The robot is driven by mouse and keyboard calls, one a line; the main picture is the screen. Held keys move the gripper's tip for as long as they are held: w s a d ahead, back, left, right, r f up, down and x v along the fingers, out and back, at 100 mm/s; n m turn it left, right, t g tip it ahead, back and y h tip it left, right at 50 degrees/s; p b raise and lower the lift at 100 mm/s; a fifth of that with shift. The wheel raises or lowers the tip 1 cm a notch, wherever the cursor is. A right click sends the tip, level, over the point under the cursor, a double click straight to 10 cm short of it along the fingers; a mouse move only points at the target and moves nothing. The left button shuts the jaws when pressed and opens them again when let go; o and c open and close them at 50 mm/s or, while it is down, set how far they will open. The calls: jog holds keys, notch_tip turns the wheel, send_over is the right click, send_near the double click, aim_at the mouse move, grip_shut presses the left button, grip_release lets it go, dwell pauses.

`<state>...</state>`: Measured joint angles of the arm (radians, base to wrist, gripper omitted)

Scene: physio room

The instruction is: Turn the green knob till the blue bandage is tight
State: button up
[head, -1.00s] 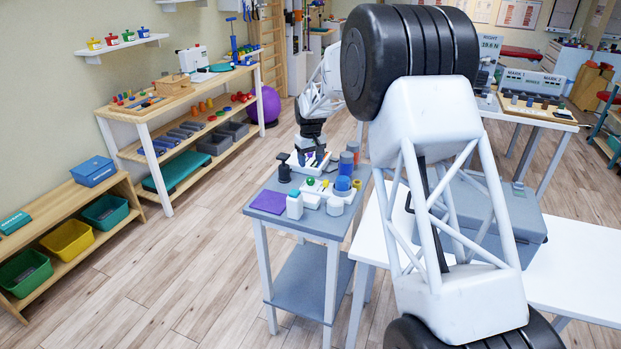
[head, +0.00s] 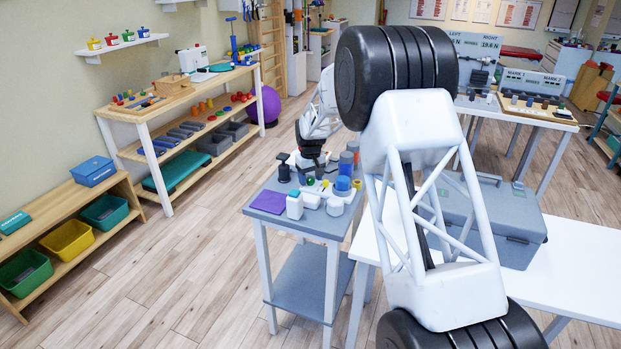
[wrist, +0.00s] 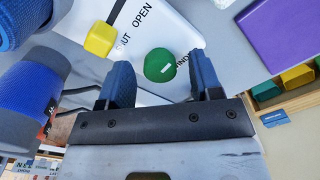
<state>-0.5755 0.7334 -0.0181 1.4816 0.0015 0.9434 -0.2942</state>
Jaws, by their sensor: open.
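The green knob (wrist: 160,65) sits on a white panel (wrist: 182,32) with partly hidden lettering. In the wrist view it appears between the tips of my gripper (wrist: 161,72), whose fingers are apart; I cannot tell whether they touch it. The knob is small in the head view (head: 310,181), just below my gripper (head: 314,168). A blue-wrapped cylinder with grey ends (wrist: 28,88), seemingly the bandage, is at the left of the wrist view; blue also shows in the head view (head: 342,184). How tight it is cannot be seen.
A yellow knob (wrist: 100,39) is close left of the green one. A purple pad (head: 268,201) lies on the grey trolley (head: 318,229). Grey cylinders (head: 346,160) stand behind the panel. A grey case (head: 500,225) rests on the white table at right.

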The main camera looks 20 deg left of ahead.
jog(key=shift+c, duration=0.4)
jog(key=c, duration=0.8)
jog(key=shift+c, duration=0.2)
jog(key=shift+f+m, duration=0.1)
jog(key=shift+m, duration=0.3)
jog(key=m, duration=1.2)
jog(key=shift+m, duration=0.4)
jog(key=o, duration=0.9)
